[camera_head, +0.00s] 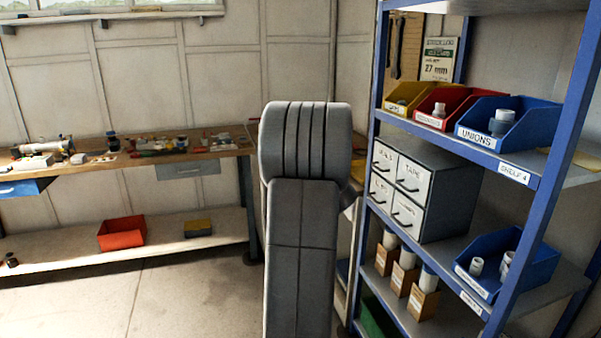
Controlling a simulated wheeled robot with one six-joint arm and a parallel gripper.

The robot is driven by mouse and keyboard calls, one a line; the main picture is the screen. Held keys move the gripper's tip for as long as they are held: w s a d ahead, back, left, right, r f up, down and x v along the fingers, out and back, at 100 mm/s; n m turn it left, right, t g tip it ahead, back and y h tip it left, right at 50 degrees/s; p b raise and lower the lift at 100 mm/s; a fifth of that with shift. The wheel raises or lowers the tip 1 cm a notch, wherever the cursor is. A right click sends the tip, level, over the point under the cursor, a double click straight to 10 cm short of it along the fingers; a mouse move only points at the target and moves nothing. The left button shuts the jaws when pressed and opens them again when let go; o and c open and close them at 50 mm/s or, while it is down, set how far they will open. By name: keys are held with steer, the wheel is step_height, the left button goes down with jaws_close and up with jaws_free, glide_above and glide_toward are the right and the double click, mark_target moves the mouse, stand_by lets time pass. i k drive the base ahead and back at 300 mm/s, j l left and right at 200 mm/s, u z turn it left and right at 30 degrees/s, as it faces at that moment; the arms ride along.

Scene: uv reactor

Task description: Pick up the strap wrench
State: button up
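I cannot make out the strap wrench for certain. A long dark item (397,48) hangs on the back panel behind the shelving, beside a sign reading 27 mm, but I cannot tell what it is. Several small tools and parts lie on the wooden workbench (215,147) at the left, too small to name surely. My grey arm stands upright in the middle of the view and hides part of the bench's right end. My gripper is not in view.
Blue-framed shelving (541,178) at the right holds a yellow bin (404,97), a red bin (440,105), a blue UNIONS bin (510,122), a grey drawer cabinet (428,188) and a lower blue bin (505,262). A red bin (122,234) sits under the bench. The floor at left is clear.

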mark_target(355, 146)
steer(key=i, duration=1.65)
steer(key=i+j+z, duration=0.15)
steer(key=i+z, duration=0.2)
steer(key=i, duration=0.2)
steer(key=i+j+z, duration=0.35)
steer(key=i, duration=0.15)
steer(key=i+j+z, duration=0.35)
steer(key=i, duration=0.15)
steer(key=i+j+z, duration=0.5)
steer(key=j+z, duration=0.25)
steer(key=i+j+z, duration=0.2)
steer(key=j+z, duration=0.2)
